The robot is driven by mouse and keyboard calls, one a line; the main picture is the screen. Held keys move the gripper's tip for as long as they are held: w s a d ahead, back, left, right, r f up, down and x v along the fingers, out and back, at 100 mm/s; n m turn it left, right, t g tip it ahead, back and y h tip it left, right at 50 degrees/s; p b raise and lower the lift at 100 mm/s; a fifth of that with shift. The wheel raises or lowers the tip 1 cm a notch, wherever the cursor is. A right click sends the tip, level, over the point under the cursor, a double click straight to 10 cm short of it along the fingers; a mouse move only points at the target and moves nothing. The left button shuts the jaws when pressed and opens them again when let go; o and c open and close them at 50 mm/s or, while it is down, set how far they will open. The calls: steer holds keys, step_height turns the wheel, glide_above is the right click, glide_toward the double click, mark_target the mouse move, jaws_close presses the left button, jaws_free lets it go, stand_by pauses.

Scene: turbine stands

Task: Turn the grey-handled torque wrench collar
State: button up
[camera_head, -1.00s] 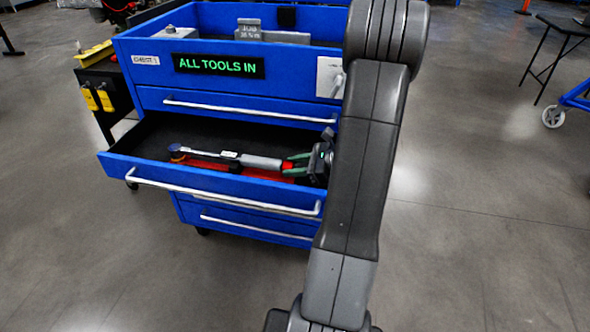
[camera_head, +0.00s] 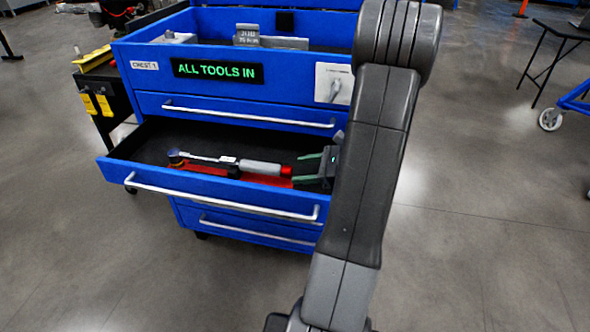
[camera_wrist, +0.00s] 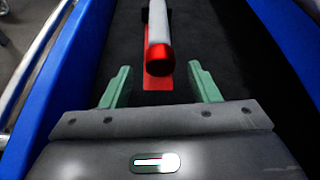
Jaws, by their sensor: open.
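The torque wrench (camera_head: 260,167) lies in the open drawer with its grey handle to the right and its round head (camera_head: 177,157) to the left. A red collar (camera_head: 286,171) caps the handle's right end; in the wrist view this red end (camera_wrist: 160,57) faces me. My gripper (camera_head: 301,167) is in the drawer just right of the red end, its green fingers open and pointing at the wrench. In the wrist view my gripper (camera_wrist: 158,80) is empty, with the red end centred just beyond the fingertips. My arm hides the drawer's right end.
The wrench lies over a red strip (camera_head: 200,168) in the dark-lined drawer (camera_head: 150,145). The drawer's blue sides flank my gripper closely in the wrist view. The blue chest above has a sign reading "ALL TOOLS IN" (camera_head: 217,71) and a panel with a grey handle (camera_head: 335,85).

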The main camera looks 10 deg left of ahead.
steer(key=p+v, duration=0.1)
steer(key=v, duration=0.9)
steer(key=shift+d, duration=0.25)
steer(key=shift+r, duration=0.1)
